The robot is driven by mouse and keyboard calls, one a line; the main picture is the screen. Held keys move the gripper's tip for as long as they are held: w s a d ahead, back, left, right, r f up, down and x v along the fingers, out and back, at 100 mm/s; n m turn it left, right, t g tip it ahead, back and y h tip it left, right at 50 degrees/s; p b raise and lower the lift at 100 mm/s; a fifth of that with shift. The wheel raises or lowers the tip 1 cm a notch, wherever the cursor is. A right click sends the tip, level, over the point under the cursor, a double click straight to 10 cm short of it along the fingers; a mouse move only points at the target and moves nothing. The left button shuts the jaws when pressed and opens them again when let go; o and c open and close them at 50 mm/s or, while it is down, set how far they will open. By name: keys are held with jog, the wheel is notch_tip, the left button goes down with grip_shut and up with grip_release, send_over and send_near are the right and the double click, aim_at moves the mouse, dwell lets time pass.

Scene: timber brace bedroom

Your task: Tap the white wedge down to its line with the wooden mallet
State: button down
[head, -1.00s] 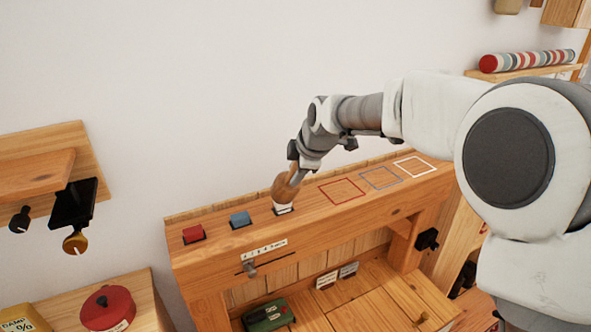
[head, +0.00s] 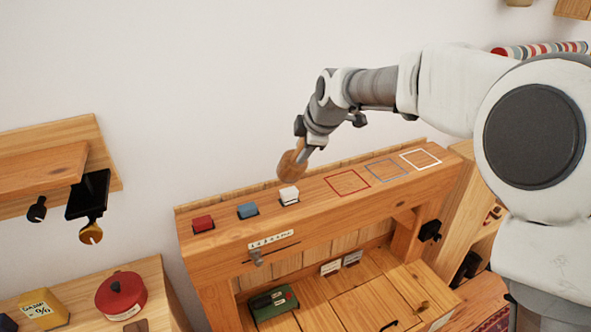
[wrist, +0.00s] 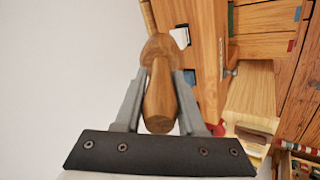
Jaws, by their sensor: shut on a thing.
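The white wedge (head: 289,195) stands in a dark slot on top of the wooden beam, right of the blue wedge (head: 247,210) and red wedge (head: 203,223). Its line is too small to make out. My gripper (head: 306,150) is shut on the wooden mallet (head: 291,168), above and just behind the white wedge, with a small gap appearing between them. In the wrist view, the two fingers of my gripper (wrist: 161,76) clasp the mallet's handle (wrist: 160,100), and the white wedge (wrist: 181,37) shows right of the mallet head.
A slider (head: 257,258) is on the beam's front. A green box (head: 272,303) rests below. The wall is close behind the beam.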

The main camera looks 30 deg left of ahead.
jog(key=shift+f, duration=0.25)
jog(key=shift+f+b, duration=0.1)
jog(key=shift+b, duration=0.2)
dwell(1.1)
dwell(0.3)
jog(key=shift+f, duration=0.2)
dwell(0.4)
